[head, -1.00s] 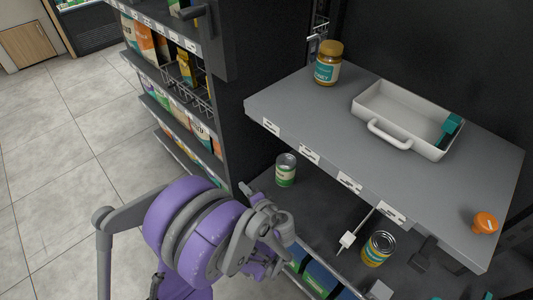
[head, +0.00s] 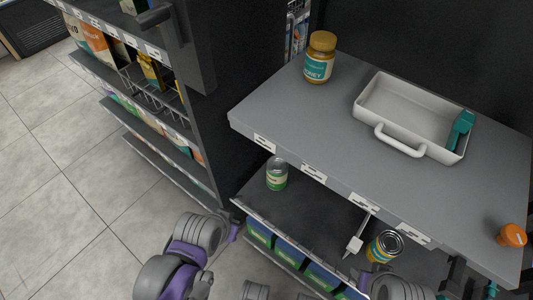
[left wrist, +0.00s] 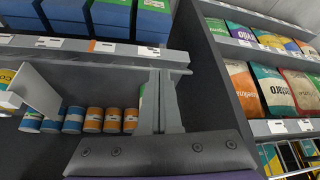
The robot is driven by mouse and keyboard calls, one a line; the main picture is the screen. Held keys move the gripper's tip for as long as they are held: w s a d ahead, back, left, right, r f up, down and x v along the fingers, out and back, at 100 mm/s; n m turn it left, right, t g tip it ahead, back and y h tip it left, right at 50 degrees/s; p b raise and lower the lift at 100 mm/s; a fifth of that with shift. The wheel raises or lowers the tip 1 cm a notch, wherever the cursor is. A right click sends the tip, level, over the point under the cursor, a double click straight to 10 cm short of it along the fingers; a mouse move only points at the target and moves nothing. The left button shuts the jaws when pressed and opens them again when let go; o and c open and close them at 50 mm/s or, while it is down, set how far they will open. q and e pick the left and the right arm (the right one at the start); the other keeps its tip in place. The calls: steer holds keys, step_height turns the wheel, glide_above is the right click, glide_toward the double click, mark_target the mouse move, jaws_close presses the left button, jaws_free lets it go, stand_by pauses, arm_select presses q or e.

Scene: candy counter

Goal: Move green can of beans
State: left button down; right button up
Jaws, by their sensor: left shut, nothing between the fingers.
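The green can of beans (head: 277,174) stands upright on the dark lower shelf, near its left end under the grey counter. In the head view my left arm is at the bottom, in front of and below that shelf, clear of the can. My left gripper (left wrist: 161,78) shows in the left wrist view with its fingers together and nothing between them. A green-labelled item (left wrist: 146,105) is partly hidden behind the fingers there; I cannot tell whether it is the same can. My right gripper is not clearly in view.
A yellow can (head: 384,246) and a white tag holder (head: 355,242) are right on the lower shelf. Above, the grey counter (head: 283,104) bears a honey jar (head: 320,58), a white tray (head: 381,131) and an orange-lidded item (head: 512,235). Blue-green boxes (head: 290,256) fill the shelf below.

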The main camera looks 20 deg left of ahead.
arm_select(q)
steer(key=w+d+h, duration=0.1)
steer(key=w, duration=0.2)
steer(key=m+t+h+p, duration=0.1)
steer(key=m+t+p, duration=0.1)
steer(key=t, duration=0.3)
glide_toward(277, 165)
steer(key=s+a+f, duration=0.1)
steer(key=s+f, duration=0.1)
steer(key=s, duration=0.2)
steer(key=shift+h, duration=0.3)
steer(key=w+d, duration=0.1)
steer(key=w, duration=0.3)
steer(key=w+d, duration=0.1)
steer(key=w, duration=0.3)
steer(key=w+d+b, duration=0.1)
steer(key=w, duration=0.3)
steer(key=shift+f, duration=0.2)
steer(key=shift+a+f+b, duration=0.1)
steer(key=shift+f+b, duration=0.3)
steer(key=shift+f, duration=0.4)
steer(key=shift+s, duration=0.2)
arm_select(e)
steer(key=shift+w+a, duration=0.3)
steer(key=shift+a, duration=0.05)
